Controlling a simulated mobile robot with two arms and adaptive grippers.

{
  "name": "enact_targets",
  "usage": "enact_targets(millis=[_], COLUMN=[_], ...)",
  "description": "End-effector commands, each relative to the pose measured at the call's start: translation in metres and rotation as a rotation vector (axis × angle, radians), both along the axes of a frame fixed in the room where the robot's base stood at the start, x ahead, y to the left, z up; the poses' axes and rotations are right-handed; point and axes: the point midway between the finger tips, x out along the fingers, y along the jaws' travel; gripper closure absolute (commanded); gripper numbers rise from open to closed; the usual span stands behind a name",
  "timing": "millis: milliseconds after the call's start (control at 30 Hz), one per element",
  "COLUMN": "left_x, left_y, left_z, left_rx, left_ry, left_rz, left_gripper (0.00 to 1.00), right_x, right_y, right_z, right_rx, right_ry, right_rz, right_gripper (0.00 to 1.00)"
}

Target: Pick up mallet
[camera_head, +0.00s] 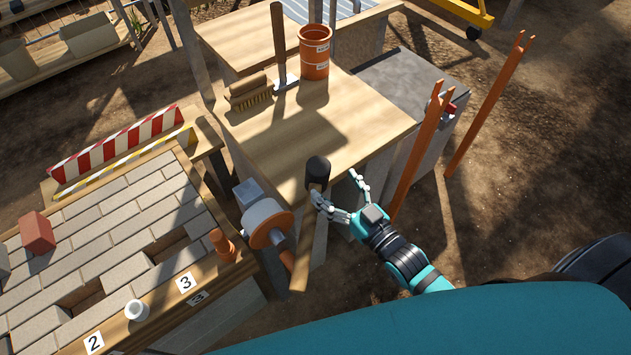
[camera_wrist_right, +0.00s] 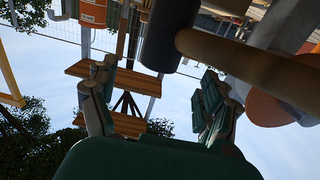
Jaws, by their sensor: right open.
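The mallet has a black head (camera_head: 317,171) and a long wooden handle (camera_head: 305,240). In the head view the head shows at the front edge of the wooden table, and the handle runs down the picture from it. In the right wrist view the black head (camera_wrist_right: 163,38) is at top centre and the thick handle (camera_wrist_right: 250,68) runs off to the right. My right gripper (camera_head: 337,187) is open, just right of the mallet's head and upper handle. In the right wrist view its fingers (camera_wrist_right: 157,78) are spread with nothing between them. Contact with the mallet is unclear. My left gripper is not in view.
The wooden table (camera_head: 355,128) carries an orange pot (camera_head: 314,55), a brush (camera_head: 250,95) and an upright wooden-handled tool (camera_head: 279,45). Orange posts (camera_head: 417,145) rise at right. A brick-topped bench (camera_head: 120,225) fills the left.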

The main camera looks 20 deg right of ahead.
Motion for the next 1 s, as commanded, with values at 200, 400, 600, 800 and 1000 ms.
enact_targets(millis=[200, 400, 600, 800, 1000], left_x=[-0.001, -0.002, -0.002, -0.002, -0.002], left_y=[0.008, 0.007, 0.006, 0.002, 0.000], left_z=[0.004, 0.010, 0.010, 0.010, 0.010], left_rx=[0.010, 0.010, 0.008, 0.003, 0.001], left_ry=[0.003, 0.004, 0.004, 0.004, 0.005], left_rz=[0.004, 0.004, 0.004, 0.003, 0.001], left_gripper=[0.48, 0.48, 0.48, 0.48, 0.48], right_x=[0.016, 0.044, 0.055, 0.054, 0.054], right_y=[0.005, 0.014, 0.018, 0.018, 0.018], right_z=[0.003, 0.004, 0.002, 0.002, 0.002], right_rx=[0.000, 0.000, -0.001, -0.001, -0.001], right_ry=[-0.001, -0.001, 0.002, 0.002, 0.002], right_rz=[-0.001, -0.001, 0.001, 0.000, 0.000], right_gripper=[0.18, 0.18, 0.18, 0.23, 0.49])
